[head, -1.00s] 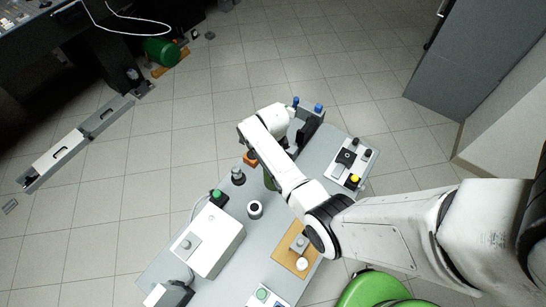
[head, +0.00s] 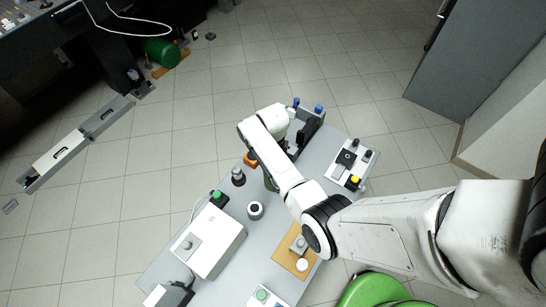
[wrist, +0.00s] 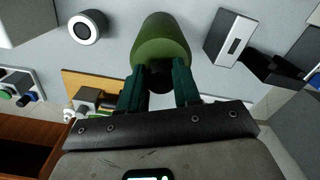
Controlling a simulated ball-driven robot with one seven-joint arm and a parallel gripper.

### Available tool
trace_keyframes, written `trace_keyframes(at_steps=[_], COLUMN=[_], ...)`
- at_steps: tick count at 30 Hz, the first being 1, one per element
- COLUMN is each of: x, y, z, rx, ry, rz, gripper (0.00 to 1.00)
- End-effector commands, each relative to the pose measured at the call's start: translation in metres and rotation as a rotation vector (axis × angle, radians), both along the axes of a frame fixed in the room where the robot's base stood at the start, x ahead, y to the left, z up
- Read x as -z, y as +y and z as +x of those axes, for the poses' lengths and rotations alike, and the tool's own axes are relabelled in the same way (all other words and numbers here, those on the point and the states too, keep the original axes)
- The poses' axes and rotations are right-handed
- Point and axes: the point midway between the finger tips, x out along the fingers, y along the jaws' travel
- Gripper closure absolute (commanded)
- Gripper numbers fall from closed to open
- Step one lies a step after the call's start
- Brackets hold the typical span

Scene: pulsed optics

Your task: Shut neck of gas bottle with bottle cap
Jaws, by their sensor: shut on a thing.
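The gas bottle is a green rounded body (wrist: 162,38) in the wrist view, just beyond my fingertips. In the head view only a sliver of the green bottle (head: 269,184) shows beside my arm. My gripper (wrist: 160,74) has two dark green fingers, one on each side of a small dark piece (wrist: 160,79) at the bottle's near end. The fingers are shut on this piece, which looks like the bottle cap. The shade makes it hard to tell whether it sits on the neck or just above it. My arm hides the gripper in the head view.
A dark cylinder with a white ring (head: 255,209) stands near the bottle. A white box (head: 209,240), a wooden board with small parts (head: 284,263) and a control panel (head: 347,178) share the grey table. A black block (head: 309,128) stands at the far end.

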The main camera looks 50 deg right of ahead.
Motion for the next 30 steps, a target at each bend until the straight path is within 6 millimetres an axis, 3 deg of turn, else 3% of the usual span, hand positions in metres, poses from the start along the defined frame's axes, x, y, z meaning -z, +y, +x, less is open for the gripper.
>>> trace_keyframes(at_steps=[12, 20, 21, 30], x=[-0.0008, -0.0009, -0.0009, 0.0001], y=[-0.0022, -0.0026, -0.0026, -0.0024], z=[0.0019, 0.0018, 0.0017, 0.0009], rx=[0.388, 0.419, 0.419, 0.417], ry=[-0.003, -0.003, -0.003, -0.002], rz=[0.0, 0.0, 0.0, 0.001], gripper=[1.0, 1.0, 0.67, 0.38])
